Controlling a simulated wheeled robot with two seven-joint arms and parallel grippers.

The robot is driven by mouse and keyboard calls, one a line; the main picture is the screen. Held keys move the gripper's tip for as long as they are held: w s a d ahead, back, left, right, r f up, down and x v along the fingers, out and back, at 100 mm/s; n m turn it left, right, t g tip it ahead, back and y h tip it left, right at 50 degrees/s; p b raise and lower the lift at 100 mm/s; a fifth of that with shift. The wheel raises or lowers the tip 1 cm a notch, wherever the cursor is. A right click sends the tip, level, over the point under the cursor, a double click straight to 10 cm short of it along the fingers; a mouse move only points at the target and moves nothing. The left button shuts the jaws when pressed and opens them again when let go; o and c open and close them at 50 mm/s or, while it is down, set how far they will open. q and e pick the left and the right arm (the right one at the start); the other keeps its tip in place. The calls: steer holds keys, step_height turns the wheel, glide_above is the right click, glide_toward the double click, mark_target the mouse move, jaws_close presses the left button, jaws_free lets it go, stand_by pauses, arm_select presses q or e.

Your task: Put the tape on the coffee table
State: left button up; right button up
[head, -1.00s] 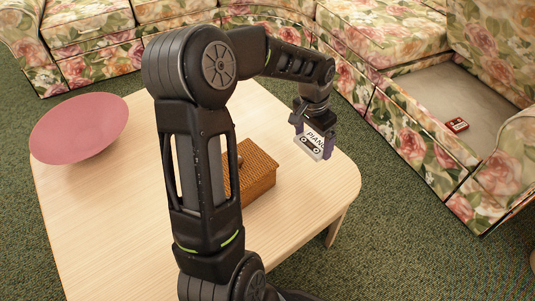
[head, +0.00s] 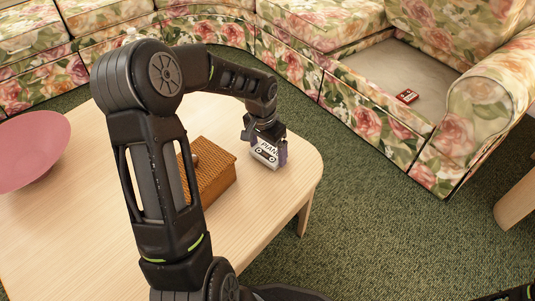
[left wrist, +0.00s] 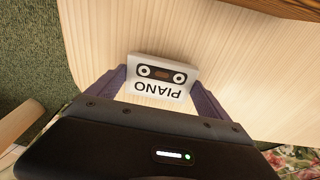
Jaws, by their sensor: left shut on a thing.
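The tape is a white cassette labelled PIANO (head: 266,154). My left gripper (head: 265,150) is shut on it near the right end of the coffee table (head: 270,210). The tape also shows between the two fingers in the left wrist view (left wrist: 160,78), with the pale wood tabletop (left wrist: 225,65) behind it. I cannot tell whether the tape touches the tabletop or is just above it. At the right edge of the head view, a bit of a dark arm of mine shows low down; my right gripper's jaws cannot be made out.
A pink bowl (head: 30,150) is at the table's left. A floral sofa (head: 350,105) wraps behind, with a red cassette (head: 407,96) on its bare seat. Bare tabletop lies around the tape.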

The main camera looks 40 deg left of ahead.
mark_target(264, 156)
arm_select(q)
steer(key=shift+f, duration=0.4)
steer(key=shift+f, duration=0.1)
steer(key=o, duration=1.1)
steer(key=shift+f, duration=0.1)
steer(key=shift+s+a+r+p, duration=0.2)
steer(key=shift+r+p, duration=0.55)
steer(key=shift+r, duration=1.3)
steer(key=shift+s+d+r+p, duration=0.25)
steer(key=shift+r+p, duration=0.55)
steer(key=shift+r, duration=1.25)
steer(key=shift+s+a+r+p, duration=0.25)
steer(key=shift+r+p, duration=0.5)
steer(key=shift+r, duration=1.3)
steer(key=shift+d, duration=0.1)
